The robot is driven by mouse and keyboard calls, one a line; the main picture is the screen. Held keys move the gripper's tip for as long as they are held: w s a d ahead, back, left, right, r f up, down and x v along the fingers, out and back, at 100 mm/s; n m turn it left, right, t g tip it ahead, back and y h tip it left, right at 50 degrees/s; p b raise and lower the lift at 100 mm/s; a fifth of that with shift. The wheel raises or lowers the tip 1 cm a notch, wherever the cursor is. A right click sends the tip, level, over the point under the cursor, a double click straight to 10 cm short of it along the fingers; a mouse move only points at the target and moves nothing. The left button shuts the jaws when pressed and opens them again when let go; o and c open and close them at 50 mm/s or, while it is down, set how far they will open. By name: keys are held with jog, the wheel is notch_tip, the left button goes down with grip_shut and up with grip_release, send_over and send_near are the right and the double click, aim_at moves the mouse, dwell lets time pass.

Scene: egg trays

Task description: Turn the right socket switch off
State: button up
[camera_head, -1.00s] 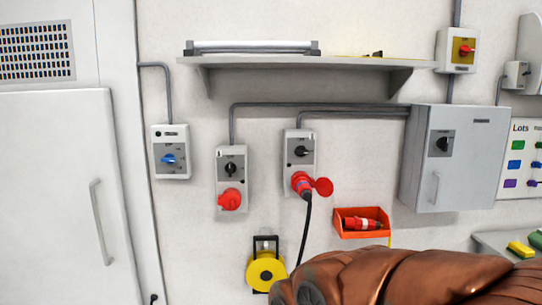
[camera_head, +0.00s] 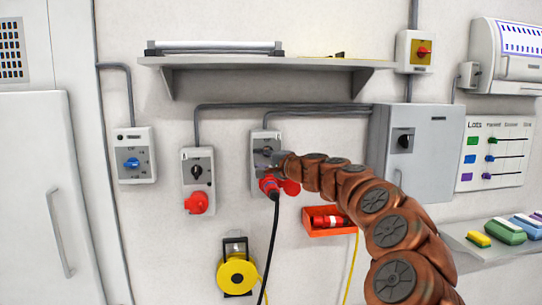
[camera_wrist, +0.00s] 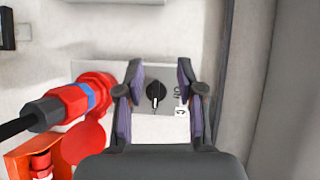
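The right socket (camera_head: 257,138) is a pale wall box with a grey plate and a black rotary switch (camera_head: 263,150), partly hidden by my gripper (camera_head: 279,160). Below the switch, a red plug (camera_head: 268,185) with a black cable sits in the socket. In the wrist view the switch knob (camera_wrist: 155,94) shows between the fingers of my gripper (camera_wrist: 160,85), with its white mark pointing down. The fingers are apart, one on each side, with gaps to the knob. The red plug (camera_wrist: 68,100) lies left of them. The left socket (camera_head: 197,155) has its own black switch.
An isolator with a blue knob (camera_head: 132,163) is further left. A shelf (camera_head: 280,63) is above and a grey cabinet (camera_head: 430,150) is to the right. An orange bin (camera_head: 318,232) and a yellow reel (camera_head: 236,274) are below.

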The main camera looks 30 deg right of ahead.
jog(key=d+m+h, duration=0.3)
jog(key=d, duration=0.5)
jog(key=shift+t, duration=0.3)
jog(key=shift+w+f+p, duration=0.25)
jog(key=shift+w+p, duration=0.45)
jog(key=shift+w, duration=1.25)
jog(key=shift+w+f+p, duration=0.2)
jog(key=shift+w+p, duration=0.5)
jog(key=shift+w, duration=1.2)
grip_shut()
jog(key=shift+d, duration=0.1)
